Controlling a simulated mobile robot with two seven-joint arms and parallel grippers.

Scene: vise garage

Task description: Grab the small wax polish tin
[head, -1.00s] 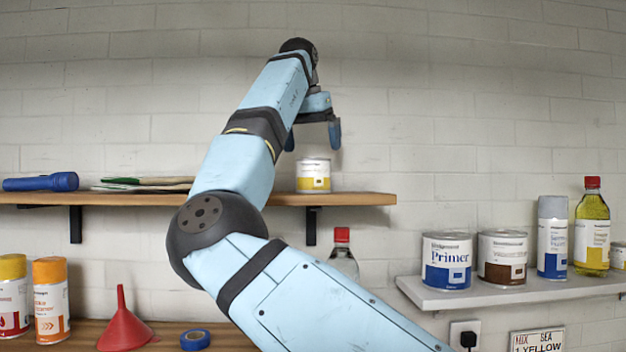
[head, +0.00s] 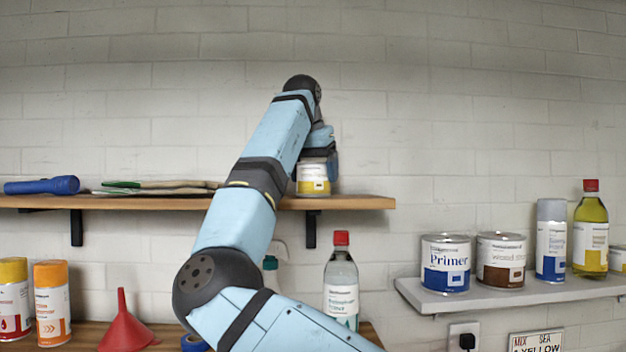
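A small white tin with a yellow band (head: 313,187) stands upright on the wooden wall shelf, near its right end. Its label is too small to read. The other finger is mostly hidden by my arm. The fingers look spread about the tin's width; contact with it cannot be made out. My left gripper is not in view.
Below are spray cans (head: 52,303), a red funnel (head: 124,325) and a clear bottle (head: 341,285).

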